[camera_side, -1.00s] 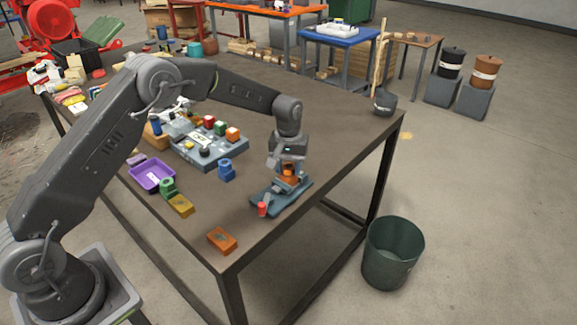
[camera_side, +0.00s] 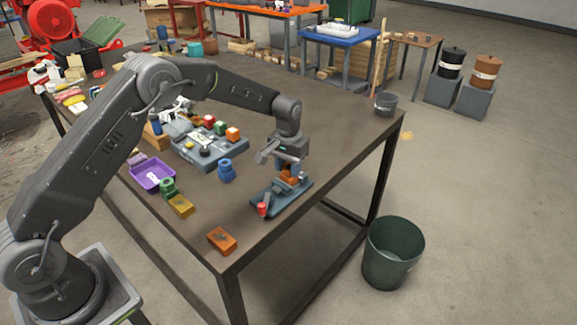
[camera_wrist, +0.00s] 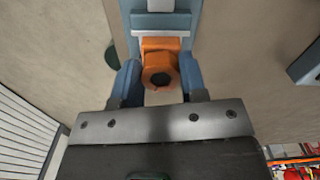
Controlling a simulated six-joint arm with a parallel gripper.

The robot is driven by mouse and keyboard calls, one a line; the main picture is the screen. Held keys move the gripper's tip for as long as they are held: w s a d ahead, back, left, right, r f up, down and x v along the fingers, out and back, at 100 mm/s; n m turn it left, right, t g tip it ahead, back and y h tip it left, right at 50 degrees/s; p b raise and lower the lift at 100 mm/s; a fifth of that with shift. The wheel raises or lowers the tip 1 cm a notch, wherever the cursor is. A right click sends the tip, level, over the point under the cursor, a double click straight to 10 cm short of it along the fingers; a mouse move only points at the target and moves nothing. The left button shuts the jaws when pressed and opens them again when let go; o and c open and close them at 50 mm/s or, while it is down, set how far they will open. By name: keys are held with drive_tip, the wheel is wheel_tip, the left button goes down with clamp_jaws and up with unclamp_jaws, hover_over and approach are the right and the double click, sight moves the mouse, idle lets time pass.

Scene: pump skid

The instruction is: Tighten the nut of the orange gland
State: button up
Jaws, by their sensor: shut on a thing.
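The orange gland (camera_side: 288,177) stands on a small blue-grey base plate (camera_side: 268,203) near the table's right front edge. In the wrist view its orange nut (camera_wrist: 160,78), with a dark round hole, lies between the two blue fingers. My gripper (camera_side: 290,180) points down over the plate and is shut on the nut; it also shows in the wrist view (camera_wrist: 158,82). The fingers hide part of the gland in the side view. A small red cylinder (camera_side: 262,208) stands at the plate's front end.
A blue gland-like part (camera_side: 226,171), a green one (camera_side: 168,187), a yellow block (camera_side: 181,205) and an orange block (camera_side: 222,240) stand to the left.

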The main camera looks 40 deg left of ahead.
drive_tip(key=m, duration=0.4)
drive_tip(key=shift+m, duration=0.3)
drive_tip(key=m, duration=0.3)
drive_tip(key=shift+a+m, duration=0.15)
drive_tip(key=shift+m, duration=0.25)
drive_tip(key=m, duration=0.4)
drive_tip(key=shift+w+a+m, duration=0.1)
drive_tip(key=shift+w+m, duration=0.05)
drive_tip(key=shift+m, duration=1.65)
drive_tip(key=o, duration=0.9)
drive_tip(key=shift+o, duration=0.2)
drive_tip(key=shift+r, duration=0.15)
